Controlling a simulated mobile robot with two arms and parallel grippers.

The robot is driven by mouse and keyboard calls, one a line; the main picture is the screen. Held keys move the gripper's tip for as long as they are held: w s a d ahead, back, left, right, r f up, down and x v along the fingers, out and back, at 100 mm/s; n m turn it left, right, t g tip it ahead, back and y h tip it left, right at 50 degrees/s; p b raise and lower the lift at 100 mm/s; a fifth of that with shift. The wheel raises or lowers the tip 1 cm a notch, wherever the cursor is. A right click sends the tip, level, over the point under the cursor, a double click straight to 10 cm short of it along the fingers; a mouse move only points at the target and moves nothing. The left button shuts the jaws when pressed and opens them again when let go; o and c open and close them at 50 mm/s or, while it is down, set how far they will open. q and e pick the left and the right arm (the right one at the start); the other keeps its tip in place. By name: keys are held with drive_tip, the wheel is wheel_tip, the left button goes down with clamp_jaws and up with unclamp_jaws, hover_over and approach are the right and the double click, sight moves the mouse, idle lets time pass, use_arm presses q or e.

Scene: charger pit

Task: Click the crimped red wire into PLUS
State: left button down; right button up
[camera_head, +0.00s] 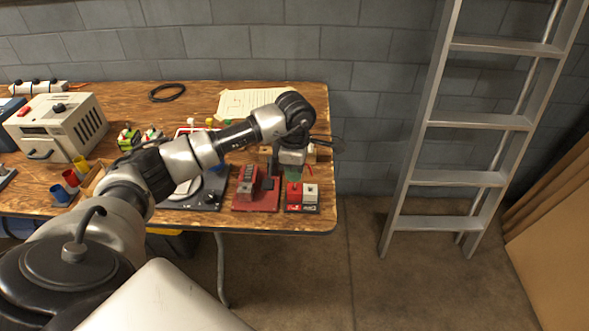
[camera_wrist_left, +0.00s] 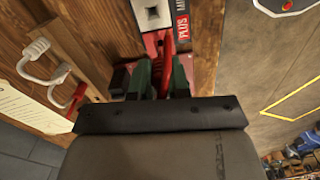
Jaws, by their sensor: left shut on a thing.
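My left gripper (camera_head: 292,174) reaches over the right end of the table, its green fingertips just above the connector block (camera_head: 303,207). The block has a red part and a white part on a dark and red labelled base. In the left wrist view the gripper (camera_wrist_left: 162,80) is shut on the red wire (camera_wrist_left: 168,52), which shows between the green fingers. The PLUS label (camera_wrist_left: 182,27) is beside the red part, and a white socket (camera_wrist_left: 152,14) is at the top. I cannot tell whether the wire's tip is inside the PLUS socket. My right gripper is not in view.
A red bench tool (camera_head: 256,192) stands just left of the block. A white and a red hooked piece (camera_wrist_left: 62,90) lie left in the left wrist view. A beige charger unit (camera_head: 57,127) and small cups stand at the far left. A ladder (camera_head: 478,121) leans right of the table.

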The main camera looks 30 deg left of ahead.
use_arm(q)
drive_tip(key=shift+f+b, duration=1.15)
drive_tip(key=shift+f, duration=0.35)
idle(0.8)
drive_tip(key=c, duration=1.8)
unclamp_jaws()
clamp_jaws()
drive_tip(key=shift+f, duration=0.1)
drive_tip(key=shift+f, duration=0.15)
drive_tip(key=o, duration=0.8)
unclamp_jaws()
